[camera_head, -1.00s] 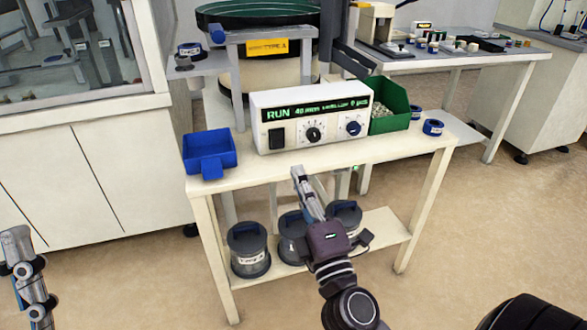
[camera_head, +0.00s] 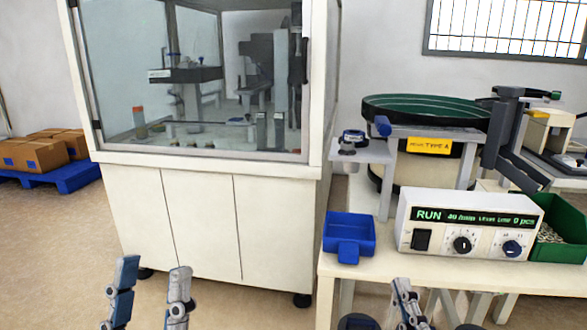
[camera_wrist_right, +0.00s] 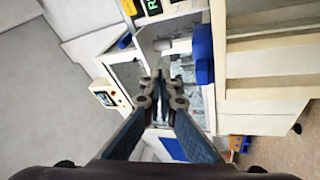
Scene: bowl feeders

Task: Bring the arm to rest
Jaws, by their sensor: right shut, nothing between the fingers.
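My left gripper (camera_head: 150,275) is at the bottom of the head view, in front of the glass-fronted cabinet. Its two fingers stand apart with nothing between them. My right gripper (camera_head: 403,290) is at the bottom right, in front of the cream bench (camera_head: 400,272) and below the feeder controller. Its fingertips also show close together and empty in the right wrist view (camera_wrist_right: 161,80). My right forearm is out of the head view.
A blue bin (camera_head: 349,233), the white RUN controller (camera_head: 465,228) and a green bin of parts (camera_head: 563,232) stand on the bench. A bowl feeder (camera_head: 425,110) is behind. The cabinet (camera_head: 205,215) stands left; boxes (camera_head: 35,153) on a blue pallet lie far left.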

